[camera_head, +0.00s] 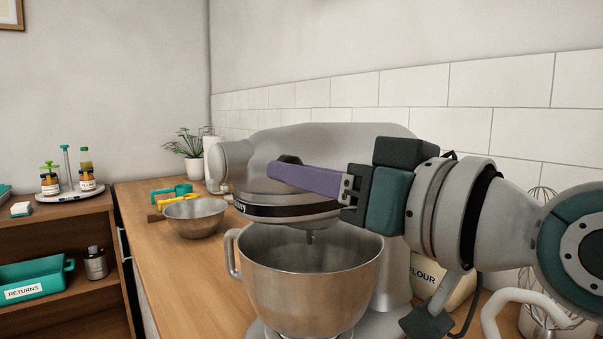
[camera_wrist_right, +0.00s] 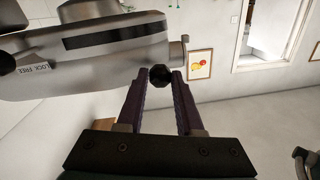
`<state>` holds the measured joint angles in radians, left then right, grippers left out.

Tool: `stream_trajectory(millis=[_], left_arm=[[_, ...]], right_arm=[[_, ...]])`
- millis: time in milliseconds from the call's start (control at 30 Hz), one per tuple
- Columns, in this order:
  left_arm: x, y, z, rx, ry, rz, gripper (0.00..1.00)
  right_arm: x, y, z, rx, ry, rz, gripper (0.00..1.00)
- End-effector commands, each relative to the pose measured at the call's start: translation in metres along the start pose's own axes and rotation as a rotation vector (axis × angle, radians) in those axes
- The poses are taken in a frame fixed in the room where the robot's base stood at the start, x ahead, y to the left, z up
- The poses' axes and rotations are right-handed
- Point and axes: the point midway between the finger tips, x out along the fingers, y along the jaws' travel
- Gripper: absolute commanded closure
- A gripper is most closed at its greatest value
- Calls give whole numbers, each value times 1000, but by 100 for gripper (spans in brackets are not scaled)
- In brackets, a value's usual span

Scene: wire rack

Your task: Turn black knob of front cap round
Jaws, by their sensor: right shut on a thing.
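The silver stand mixer (camera_head: 350,150) stands on the wooden counter with its front end to the left. Its round front cap (camera_head: 226,167) is at that end. My right gripper (camera_head: 274,172) reaches in from the right, its purple fingers alongside the mixer head. In the right wrist view, the faceted black knob (camera_wrist_right: 160,76) sits between the fingertips of my right gripper (camera_wrist_right: 161,80), which is shut on it. In the head view only a dark bit of the knob shows above the fingers. My left gripper is not in view.
The steel mixing bowl (camera_head: 305,285) stands under the mixer head. A smaller metal bowl (camera_head: 195,217) and green and yellow tools lie behind it on the counter. A flour container (camera_head: 455,290) stands at right, below my arm. A shelf with a green bin (camera_head: 30,275) is at left.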

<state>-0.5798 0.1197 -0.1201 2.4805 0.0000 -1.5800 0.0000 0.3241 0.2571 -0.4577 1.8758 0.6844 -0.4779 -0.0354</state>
Motion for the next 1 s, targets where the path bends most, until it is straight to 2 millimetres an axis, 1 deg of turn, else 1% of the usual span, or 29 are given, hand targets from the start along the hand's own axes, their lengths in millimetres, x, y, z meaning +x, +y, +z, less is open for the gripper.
stream_trajectory(millis=[33, 233, 467, 533, 600, 733, 1000], left_arm=[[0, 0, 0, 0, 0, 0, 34], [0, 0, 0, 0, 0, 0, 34], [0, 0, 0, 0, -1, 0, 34], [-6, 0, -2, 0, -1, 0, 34], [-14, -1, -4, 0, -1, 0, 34], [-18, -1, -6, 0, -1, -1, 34], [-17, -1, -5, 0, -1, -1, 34]], right_arm=[[0, 0, 0, 0, 0, 0, 77], [0, 0, 0, 0, 0, 0, 100], [0, 0, 0, 3, 0, 0, 100], [0, -1, -2, 45, 2, 0, 100], [0, -1, -4, 135, 6, -1, 100], [0, -1, -1, 265, 16, -2, 100], [0, 0, 0, 283, 20, -4, 100]])
